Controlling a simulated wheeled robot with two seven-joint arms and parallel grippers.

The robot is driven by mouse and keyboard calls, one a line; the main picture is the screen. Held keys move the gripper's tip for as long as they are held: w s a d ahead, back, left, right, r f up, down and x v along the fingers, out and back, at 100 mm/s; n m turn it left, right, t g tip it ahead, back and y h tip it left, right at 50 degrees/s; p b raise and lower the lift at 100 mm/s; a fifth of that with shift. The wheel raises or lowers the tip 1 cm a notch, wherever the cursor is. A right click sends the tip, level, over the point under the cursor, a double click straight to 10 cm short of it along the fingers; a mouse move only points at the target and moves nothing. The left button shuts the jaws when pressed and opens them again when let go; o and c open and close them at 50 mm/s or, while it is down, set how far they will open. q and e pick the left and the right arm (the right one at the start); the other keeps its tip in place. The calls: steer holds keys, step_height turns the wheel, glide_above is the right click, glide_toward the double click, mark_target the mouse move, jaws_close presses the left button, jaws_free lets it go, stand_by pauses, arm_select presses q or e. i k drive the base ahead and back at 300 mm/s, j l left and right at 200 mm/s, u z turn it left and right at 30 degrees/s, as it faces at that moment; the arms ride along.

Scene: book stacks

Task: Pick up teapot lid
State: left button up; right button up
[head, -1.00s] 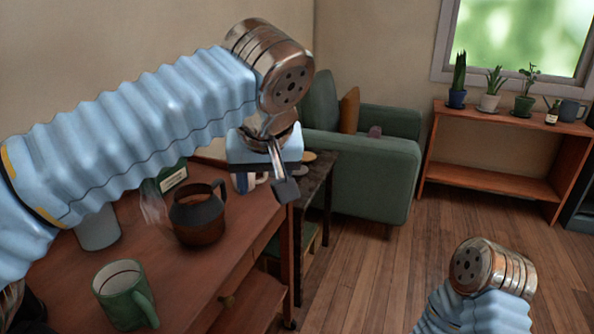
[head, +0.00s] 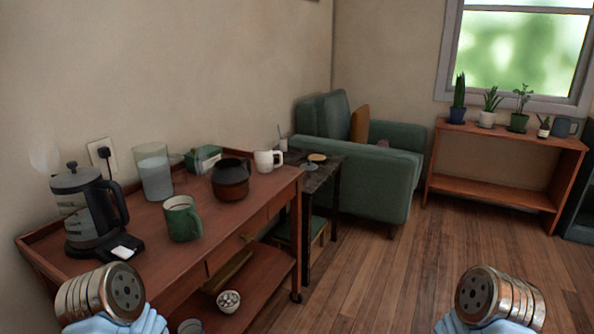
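I cannot make out a separate teapot lid. A glass kettle (head: 82,205) with a dark lid and knob on top stands at the left end of the wooden sideboard (head: 150,222). A brown pot (head: 231,181) with a dark rim and handle stands near the sideboard's right end; I cannot tell whether a lid is on it. Rounded metal joints of my two arms show at the bottom left and bottom right. Neither gripper's fingers are in view.
A green mug (head: 182,220), a clear glass jug (head: 153,172), a green box (head: 203,159) and a white mug (head: 268,161) share the sideboard. A patterned bowl (head: 229,301) sits on its lower shelf. The floor (head: 400,280) on the right is clear.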

mark_target(309, 166)
steer(key=i+l+u, duration=0.1)
steer(key=u, duration=0.35)
steer(key=l+u, duration=0.15)
steer(key=u, duration=0.3)
steer(key=i+l+u, duration=0.1)
steer(key=u, duration=0.35)
steer(key=l+u, duration=0.3)
steer(key=l, duration=0.35)
steer(key=l+u, duration=0.25)
steer(key=l, duration=0.45)
steer(key=l+u, duration=0.3)
steer(key=l, duration=0.4)
steer(key=k+l+u, duration=0.15)
steer(key=l+u, duration=0.15)
steer(key=l, duration=0.35)
